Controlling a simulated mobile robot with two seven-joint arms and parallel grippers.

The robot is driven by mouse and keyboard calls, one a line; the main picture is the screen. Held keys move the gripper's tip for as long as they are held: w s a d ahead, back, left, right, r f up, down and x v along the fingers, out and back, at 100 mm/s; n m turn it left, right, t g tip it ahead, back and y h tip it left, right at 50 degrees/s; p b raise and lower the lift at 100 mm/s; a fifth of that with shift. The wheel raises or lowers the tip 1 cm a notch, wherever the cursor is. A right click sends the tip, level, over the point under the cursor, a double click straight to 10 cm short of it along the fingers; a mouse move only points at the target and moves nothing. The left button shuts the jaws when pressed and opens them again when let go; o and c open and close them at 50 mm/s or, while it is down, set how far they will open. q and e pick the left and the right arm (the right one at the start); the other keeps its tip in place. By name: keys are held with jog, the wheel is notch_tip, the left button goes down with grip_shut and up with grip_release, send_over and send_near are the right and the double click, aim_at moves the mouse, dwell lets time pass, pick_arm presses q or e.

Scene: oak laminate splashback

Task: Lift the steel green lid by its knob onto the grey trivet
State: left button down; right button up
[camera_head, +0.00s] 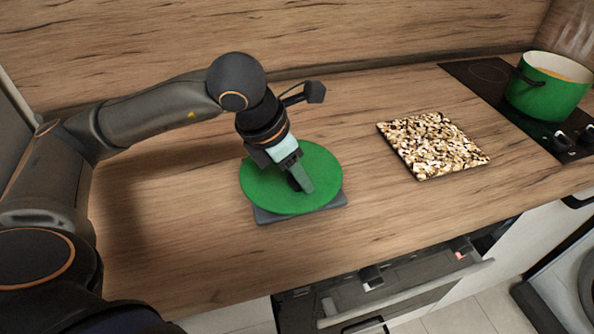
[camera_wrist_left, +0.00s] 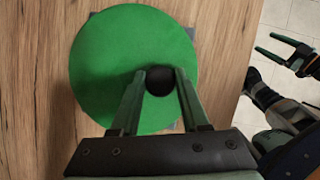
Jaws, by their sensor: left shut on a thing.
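The round green lid (camera_head: 268,186) lies flat over the grey trivet (camera_head: 318,207), whose front and right edges show beneath it. I cannot tell whether the lid touches the trivet or hovers just above it. In the left wrist view the green lid (camera_wrist_left: 110,60) fills the middle, with a corner of the grey trivet (camera_wrist_left: 190,32) past its edge. My left gripper (camera_head: 299,184) is shut on the black knob (camera_wrist_left: 159,80), with a finger on each side. My right gripper (camera_wrist_left: 284,49) shows at the right of the left wrist view, its fingers apart and empty.
A green pot (camera_head: 540,97), open on top, stands on the black hob (camera_head: 480,72) at the right. A speckled board (camera_head: 432,145) lies on the wooden worktop (camera_head: 370,210) between trivet and hob. An open drawer (camera_head: 400,290) is below the front edge.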

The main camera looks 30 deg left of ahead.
pick_arm(q)
jog(key=shift+f+b, duration=0.15)
jog(key=shift+b, duration=0.3)
dwell(0.4)
jog(key=shift+c, duration=1.6)
grip_release()
jog(key=shift+r+p, duration=2.85)
jog(key=shift+r, duration=1.15)
jog(key=shift+s, duration=0.1)
